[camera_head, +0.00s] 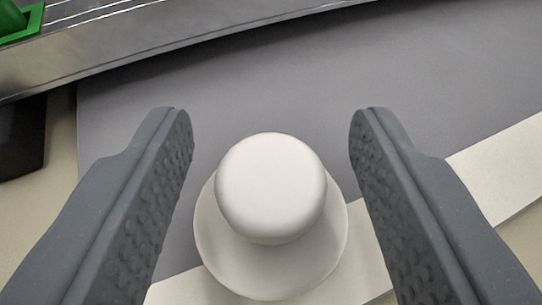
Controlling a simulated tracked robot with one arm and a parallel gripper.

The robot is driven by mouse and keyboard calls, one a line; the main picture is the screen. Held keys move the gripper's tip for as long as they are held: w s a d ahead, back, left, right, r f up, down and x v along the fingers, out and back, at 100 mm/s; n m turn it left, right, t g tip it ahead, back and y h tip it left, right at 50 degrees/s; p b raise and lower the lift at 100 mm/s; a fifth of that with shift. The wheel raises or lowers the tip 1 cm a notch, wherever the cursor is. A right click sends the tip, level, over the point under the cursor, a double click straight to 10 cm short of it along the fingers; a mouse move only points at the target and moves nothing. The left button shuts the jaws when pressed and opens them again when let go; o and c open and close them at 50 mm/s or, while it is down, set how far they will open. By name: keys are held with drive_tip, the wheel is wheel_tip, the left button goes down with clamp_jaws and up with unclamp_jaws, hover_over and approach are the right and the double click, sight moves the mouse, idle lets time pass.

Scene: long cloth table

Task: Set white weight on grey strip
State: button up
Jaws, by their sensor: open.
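The white weight (270,190) has a round knob on a wider round base. It stands upright at the bottom middle of the view. My gripper (273,115) is open, with one dark finger on each side of the weight. Gaps show between the fingers and the knob, so it is not gripped. A wide grey strip (300,80) lies flat behind and around the weight. The weight's base overlaps, in the picture, the grey strip and a pale band along its near edge. The exact contact under the base is hidden.
A pale band (505,165) runs diagonally from lower left to right. A shiny metal rail (200,40) crosses the top left, with a green part (18,22) at the corner. A dark block (22,140) sits at the left edge. The grey area behind the weight is clear.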

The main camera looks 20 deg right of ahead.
drive_tip(key=p+v, duration=0.2)
drive_tip(key=v, duration=0.9)
drive_tip(key=a+r+n+t+y, duration=0.1)
drive_tip(key=a+r, duration=0.3)
drive_tip(key=r, duration=0.5)
drive_tip(key=a+r+n+t+y, duration=0.1)
drive_tip(key=a+r, duration=0.4)
drive_tip(key=r, duration=0.3)
drive_tip(key=s+a+r+n+y, duration=0.1)
drive_tip(key=s+a+r, duration=0.2)
drive_tip(key=s+r, duration=0.3)
drive_tip(key=s+a+r+n+y, duration=0.1)
drive_tip(key=s+a+r, duration=0.3)
drive_tip(key=r, duration=1)
drive_tip(key=shift+s+t+y, duration=0.3)
drive_tip(key=shift+s+t, duration=0.1)
drive_tip(key=shift+s, duration=0.75)
wheel_tip(320, 180, up, 4)
drive_tip(key=p, duration=0.3)
drive_tip(key=shift+f+p, duration=0.2)
drive_tip(key=shift+p, duration=0.1)
